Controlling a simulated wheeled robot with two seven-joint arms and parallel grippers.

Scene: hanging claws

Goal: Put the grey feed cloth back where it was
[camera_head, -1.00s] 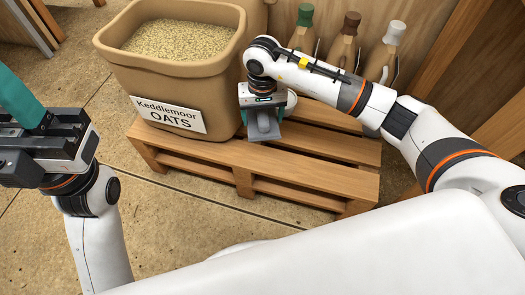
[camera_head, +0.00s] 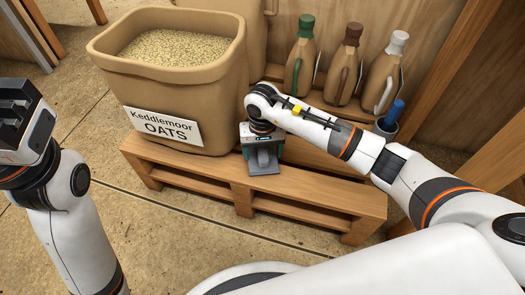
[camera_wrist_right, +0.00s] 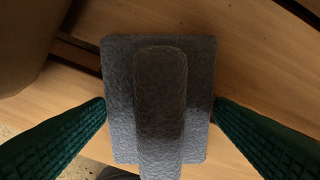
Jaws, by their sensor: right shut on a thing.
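The grey feed cloth (camera_head: 265,167) is a textured grey slab with a raised rounded ridge. In the right wrist view the cloth (camera_wrist_right: 122,125) fills the middle, with a green finger at each side edge. My right gripper (camera_head: 262,152) is shut on it, pointing down over the front part of the wooden pallet (camera_head: 315,197), just right of the oats bin. I cannot tell whether the cloth touches the slats. My left gripper (camera_head: 22,100) is at the left edge of the head view, away from the pallet; its fingertips are out of view.
The tan oats bin (camera_head: 215,100) stands on the pallet's left. Green-, brown- and white-capped bottles (camera_head: 299,75) stand at the back by the wooden wall. A pot with a blue-handled thing (camera_head: 394,112) stands behind my right arm. Bare pallet slats lie right of the cloth.

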